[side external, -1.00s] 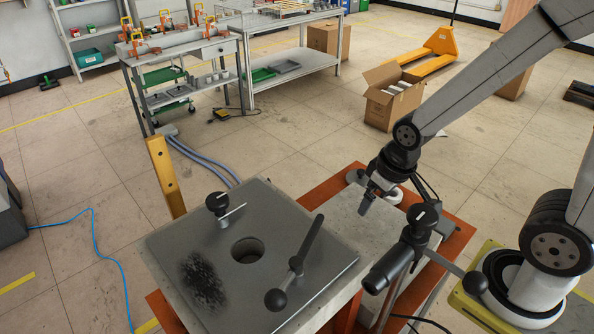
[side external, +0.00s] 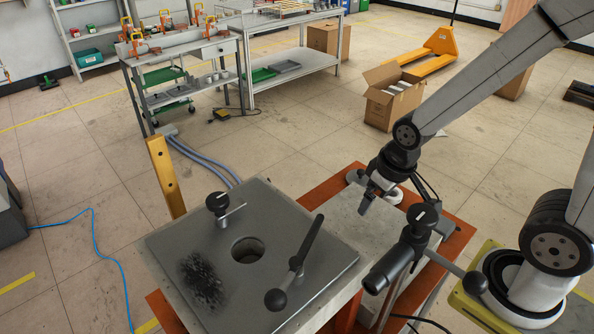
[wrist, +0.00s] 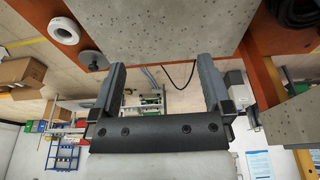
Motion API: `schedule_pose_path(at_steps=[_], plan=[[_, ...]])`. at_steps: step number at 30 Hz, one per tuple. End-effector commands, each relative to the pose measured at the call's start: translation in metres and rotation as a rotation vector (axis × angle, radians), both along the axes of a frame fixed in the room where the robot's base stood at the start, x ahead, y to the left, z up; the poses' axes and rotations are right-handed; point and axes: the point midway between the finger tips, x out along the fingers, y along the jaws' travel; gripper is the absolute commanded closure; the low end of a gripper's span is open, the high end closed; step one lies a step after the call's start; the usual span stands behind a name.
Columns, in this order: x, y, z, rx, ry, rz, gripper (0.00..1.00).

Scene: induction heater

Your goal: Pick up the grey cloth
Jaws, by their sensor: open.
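I cannot make out a grey cloth in either view. A plain grey slab (side external: 345,215) lies under my gripper in the side view, and a speckled grey surface (wrist: 175,22) fills the top of the wrist view. My gripper (side external: 364,206) hangs low over the slab. In the wrist view my gripper (wrist: 161,62) has its two fingers wide apart, with nothing between them. I cannot tell whether the fingertips touch the slab.
A grey plate (side external: 300,235) with a round hole, a black smudge and a lever stands left of my gripper. A white ring (wrist: 63,28) and a grey disc (wrist: 92,60) sit near the slab's edge. A handled black clamp (side external: 405,245) stands in front.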

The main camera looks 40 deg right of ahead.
Motion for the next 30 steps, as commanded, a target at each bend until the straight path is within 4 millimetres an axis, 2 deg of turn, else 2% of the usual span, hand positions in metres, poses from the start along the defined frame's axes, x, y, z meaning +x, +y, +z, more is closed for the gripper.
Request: schedule_pose_path(at_steps=[20,26,30], plan=[[0.000,-0.003,-0.001,-0.003,0.003,-0.002,0.00],[-0.001,-0.024,-0.008,-0.017,0.026,-0.008,0.00],[-0.004,-0.052,-0.017,-0.030,0.058,-0.013,0.00]])
